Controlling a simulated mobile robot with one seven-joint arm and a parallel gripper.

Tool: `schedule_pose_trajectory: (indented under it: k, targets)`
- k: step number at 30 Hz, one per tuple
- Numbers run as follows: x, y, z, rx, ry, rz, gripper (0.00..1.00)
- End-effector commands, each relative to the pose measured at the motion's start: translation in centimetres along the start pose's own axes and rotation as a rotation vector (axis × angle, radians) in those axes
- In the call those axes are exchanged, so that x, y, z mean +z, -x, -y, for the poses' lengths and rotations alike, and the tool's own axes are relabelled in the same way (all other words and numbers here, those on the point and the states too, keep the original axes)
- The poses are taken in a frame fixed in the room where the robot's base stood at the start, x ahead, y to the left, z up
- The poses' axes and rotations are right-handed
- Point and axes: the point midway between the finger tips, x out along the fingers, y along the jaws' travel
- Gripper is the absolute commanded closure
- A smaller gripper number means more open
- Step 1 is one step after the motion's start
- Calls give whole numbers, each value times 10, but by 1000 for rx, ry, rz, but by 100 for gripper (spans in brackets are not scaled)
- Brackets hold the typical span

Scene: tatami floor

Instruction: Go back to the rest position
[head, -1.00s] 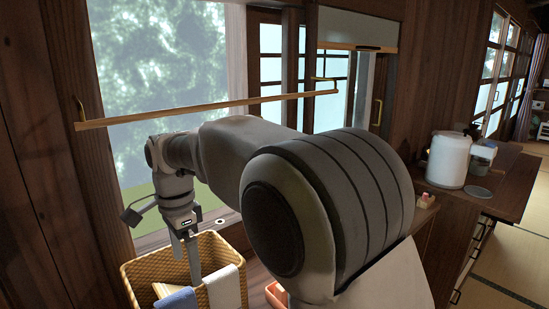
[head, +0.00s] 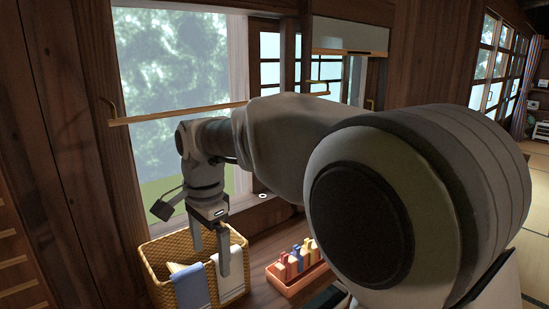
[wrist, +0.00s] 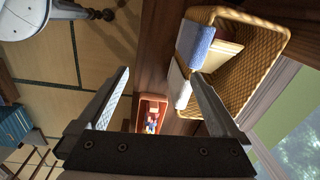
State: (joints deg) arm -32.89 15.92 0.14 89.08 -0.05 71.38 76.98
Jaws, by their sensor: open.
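My gripper (head: 210,262) points down in front of the woven basket (head: 153,273) in the head view, its two fingers spread. In the wrist view my gripper (wrist: 161,77) is open, with nothing between its fingers. A blue cloth (head: 191,288) and a white cloth (head: 233,283) hang over the basket's rim. The blue cloth (wrist: 196,42) and the basket (wrist: 262,22) also show in the wrist view, beside the right-hand finger. My large arm link hides much of the right side of the head view.
An orange tray (head: 292,288) with several coloured pieces stands right of the basket on the wooden counter. A wooden rail (head: 180,114) runs across the window behind my arm. A white round stool (wrist: 28,22) stands on the tatami floor (wrist: 52,88) in the wrist view.

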Motion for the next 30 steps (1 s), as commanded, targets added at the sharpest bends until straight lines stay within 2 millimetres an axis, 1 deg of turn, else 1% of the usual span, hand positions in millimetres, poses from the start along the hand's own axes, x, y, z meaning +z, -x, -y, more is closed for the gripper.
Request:
schedule_pose_trajectory:
  k: [1,5,6,8,9,11,12,14,15,21,24,27,30]
  targets:
    - [-10,20,-15,-20,27,-7,0]
    - [-33,53,-54,-68,122,-35,0]
    - [-39,63,-67,-83,153,-47,0]
    - [-48,76,-88,-104,201,-67,0]
    - [-52,84,-102,-115,232,-81,0]
    - [-58,95,-123,-132,281,-106,0]
    - [-61,101,-137,-141,313,-122,0]
    - [-64,110,-158,-154,360,-151,0]
    - [-66,115,-171,-160,392,-170,0]
    - [-67,132,-236,-175,550,-280,0]
    - [-64,134,-264,-169,624,-334,0]
    - [-60,133,-285,-157,685,-379,0]
    - [-58,130,-298,-146,728,-410,0]
